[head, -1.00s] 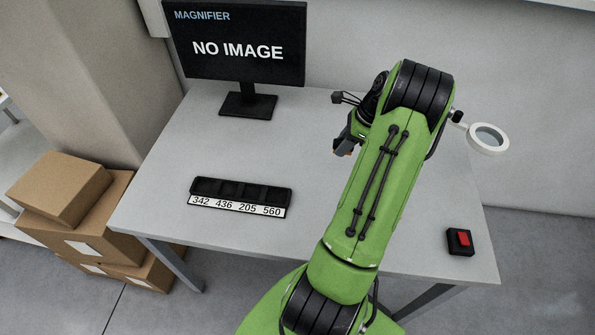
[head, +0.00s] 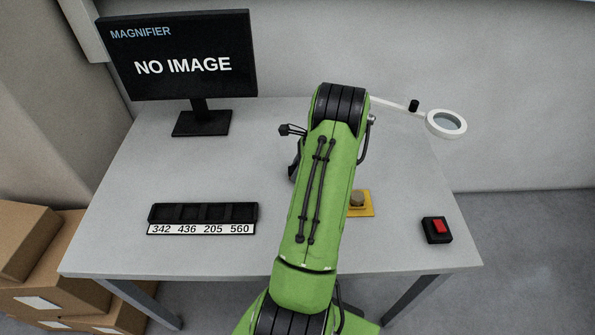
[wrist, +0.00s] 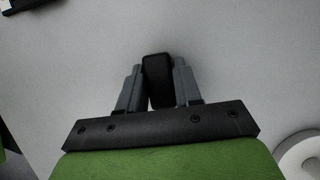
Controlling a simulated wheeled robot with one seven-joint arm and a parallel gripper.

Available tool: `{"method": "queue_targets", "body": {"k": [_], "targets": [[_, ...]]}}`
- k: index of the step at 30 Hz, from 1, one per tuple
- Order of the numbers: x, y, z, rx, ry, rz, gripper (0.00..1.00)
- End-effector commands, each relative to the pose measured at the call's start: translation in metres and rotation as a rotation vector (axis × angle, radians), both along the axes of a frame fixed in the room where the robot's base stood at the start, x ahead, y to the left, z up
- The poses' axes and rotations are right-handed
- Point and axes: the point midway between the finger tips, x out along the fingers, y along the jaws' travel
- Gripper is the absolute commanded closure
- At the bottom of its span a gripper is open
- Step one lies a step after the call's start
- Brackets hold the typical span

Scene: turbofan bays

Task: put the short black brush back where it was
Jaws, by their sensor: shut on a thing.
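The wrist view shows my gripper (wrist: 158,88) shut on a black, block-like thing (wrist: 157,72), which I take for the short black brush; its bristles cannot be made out. Pale grey surface lies behind it; its height above the table cannot be told. In the head view my green arm reaches over the table (head: 120,180) and hides most of the gripper and the brush. A black rack (head: 203,213) with several slots and a white label strip reading 342 436 205 560 stands at the table's front left. No brush can be made out in its slots.
A monitor (head: 178,55) reading "NO IMAGE" stands at the back left. A magnifier ring (head: 446,123) on a white arm is at the back right. A yellow plate (head: 361,209) with a round knob and a red button box (head: 437,229) are at right. Cardboard boxes (head: 25,240) stand left.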

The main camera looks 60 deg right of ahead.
Motion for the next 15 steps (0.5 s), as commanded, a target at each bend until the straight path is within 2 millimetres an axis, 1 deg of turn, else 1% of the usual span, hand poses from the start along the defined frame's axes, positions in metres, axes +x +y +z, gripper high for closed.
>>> {"method": "queue_targets", "body": {"k": [3,7,8,12,15], "targets": [[0.0002,0.0000,0.0020,0.000,0.000,0.001,0.91],[0.0002,0.0001,-0.0012,0.000,0.000,0.001,0.91],[0.0001,0.0001,-0.0011,0.000,0.000,0.001,0.63],[0.0001,0.0001,-0.0009,0.000,0.000,0.000,0.42],[0.0002,0.0001,-0.0008,0.000,0.000,0.000,0.41]]}}
